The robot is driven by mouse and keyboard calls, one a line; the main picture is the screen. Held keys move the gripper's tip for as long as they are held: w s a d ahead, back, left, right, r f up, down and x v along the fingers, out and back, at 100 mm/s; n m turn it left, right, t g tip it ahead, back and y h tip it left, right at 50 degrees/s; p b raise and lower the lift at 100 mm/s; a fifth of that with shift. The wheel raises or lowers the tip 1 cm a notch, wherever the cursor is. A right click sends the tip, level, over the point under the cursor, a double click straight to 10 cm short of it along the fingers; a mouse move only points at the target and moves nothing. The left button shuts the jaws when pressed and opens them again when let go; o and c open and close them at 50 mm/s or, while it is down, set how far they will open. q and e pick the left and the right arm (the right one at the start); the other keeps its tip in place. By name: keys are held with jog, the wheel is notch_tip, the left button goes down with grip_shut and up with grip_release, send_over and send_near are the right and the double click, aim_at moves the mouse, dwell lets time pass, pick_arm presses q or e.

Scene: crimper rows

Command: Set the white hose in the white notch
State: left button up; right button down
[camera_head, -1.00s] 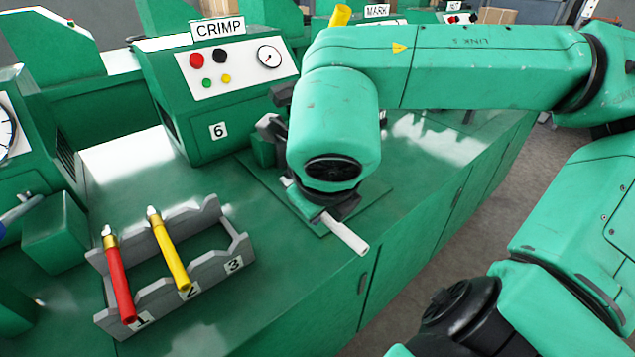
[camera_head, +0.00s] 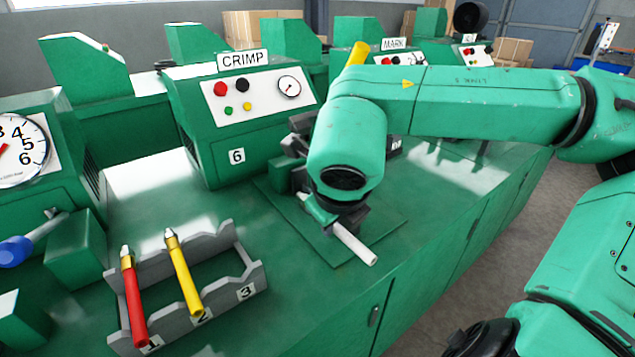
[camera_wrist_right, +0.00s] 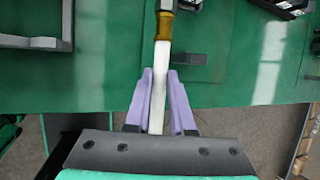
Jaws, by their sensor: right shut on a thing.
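The white hose (camera_head: 355,243) is held in my right gripper (camera_head: 325,212), its free end pointing toward the bench's front edge. In the right wrist view the hose (camera_wrist_right: 159,85) runs between two pale purple fingers (camera_wrist_right: 160,95), shut on it. Its brass fitting is at the top of that view. A grey rack (camera_head: 255,279) has notches numbered 1, 2 and 3. A red hose (camera_head: 134,300) lies at 1 and a yellow hose (camera_head: 185,275) at 2; 3 is empty. I cannot make out a white-coloured notch. My left gripper is not in view.
The CRIMP machine (camera_head: 245,120), marked 6, stands behind my right gripper, with a dark green plate (camera_head: 385,225) below the gripper. A dial machine (camera_head: 35,160) and a blue-handled lever (camera_head: 17,250) are at the left. Bench between rack and plate is clear.

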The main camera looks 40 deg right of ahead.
jog(key=w+d+f, duration=0.1)
jog(key=w+d, duration=0.1)
jog(key=w, duration=0.1)
jog(key=w+d+f+p, duration=0.1)
jog(key=w+d, duration=0.2)
jog(key=w+d+f+p, duration=0.1)
jog(key=w+d, duration=0.1)
jog(key=w, duration=0.2)
jog(key=shift+d+f, duration=0.1)
jog(key=shift+d, duration=0.2)
jog(key=shift+f+b, duration=0.35)
jog(key=shift+b, duration=0.1)
jog(key=c, duration=0.8)
grip_release()
jog(key=shift+o, duration=0.2)
